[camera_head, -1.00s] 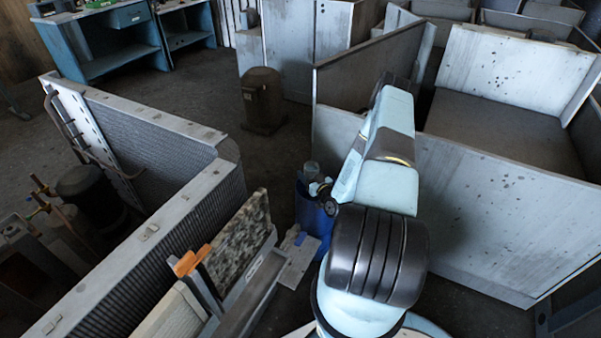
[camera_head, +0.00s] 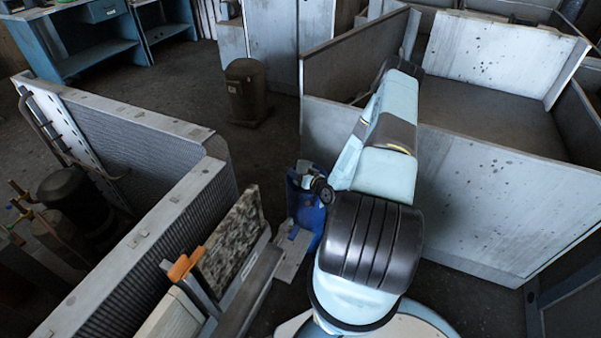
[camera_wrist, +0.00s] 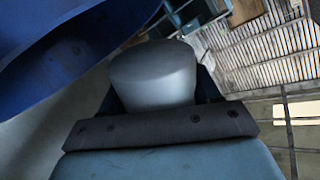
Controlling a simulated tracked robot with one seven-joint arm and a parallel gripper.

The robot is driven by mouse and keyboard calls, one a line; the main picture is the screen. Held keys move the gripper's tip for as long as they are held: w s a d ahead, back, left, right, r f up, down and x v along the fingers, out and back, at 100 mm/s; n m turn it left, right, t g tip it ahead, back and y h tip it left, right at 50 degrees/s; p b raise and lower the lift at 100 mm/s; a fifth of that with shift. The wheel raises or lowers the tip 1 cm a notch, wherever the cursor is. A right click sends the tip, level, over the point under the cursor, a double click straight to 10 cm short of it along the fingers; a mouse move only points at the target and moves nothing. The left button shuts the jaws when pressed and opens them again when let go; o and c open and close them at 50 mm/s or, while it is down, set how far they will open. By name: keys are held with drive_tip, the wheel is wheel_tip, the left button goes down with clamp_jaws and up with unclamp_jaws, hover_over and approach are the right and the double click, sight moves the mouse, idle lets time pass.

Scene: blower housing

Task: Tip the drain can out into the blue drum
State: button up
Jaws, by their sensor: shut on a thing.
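The blue drum (camera_head: 308,222) stands on the floor just left of my arm; its blue wall also fills the upper left of the wrist view (camera_wrist: 70,35). My gripper (camera_wrist: 158,98) is shut on a pale grey rounded can, the drain can (camera_wrist: 152,72), which shows in the middle of the wrist view. In the head view the gripper end is small and dark at the drum's top, partly hidden by my arm. The can's mouth and contents are hidden. I cannot tell exactly how far it is tilted or whether it touches the drum.
A grey ribbed panel unit (camera_head: 150,235) stands to the left, with a speckled slab (camera_head: 232,235) leaning near the drum. Grey metal panels (camera_head: 450,190) stand close on the right. A dark canister (camera_head: 247,92) stands behind on open floor.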

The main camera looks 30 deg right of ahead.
drive_tip(key=shift+s+a+m+g, duration=0.25)
drive_tip(key=shift+m+g, duration=0.25)
drive_tip(key=shift+m, duration=0.2)
drive_tip(key=shift+s+a+f+m+g+y, duration=0.1)
drive_tip(key=shift+a+f+m+g+y, duration=0.05)
drive_tip(key=shift+m+g+y, duration=0.4)
drive_tip(key=shift+s+a+f+m+g+y, duration=0.15)
drive_tip(key=shift+m+g+y, duration=0.15)
drive_tip(key=shift+m, duration=0.35)
drive_tip(key=shift+m+g+y, duration=0.75)
drive_tip(key=shift+m+g, duration=0.2)
drive_tip(key=shift+m, duration=0.25)
drive_tip(key=shift+w+d+r+m+g+y, duration=0.1)
drive_tip(key=shift+r+m+g+y, duration=0.3)
drive_tip(key=shift+m, duration=0.1)
drive_tip(key=shift+w+d+r+m+g+y, duration=0.1)
drive_tip(key=shift+r+m+g+y, duration=0.2)
drive_tip(key=shift+r+m+y, duration=0.15)
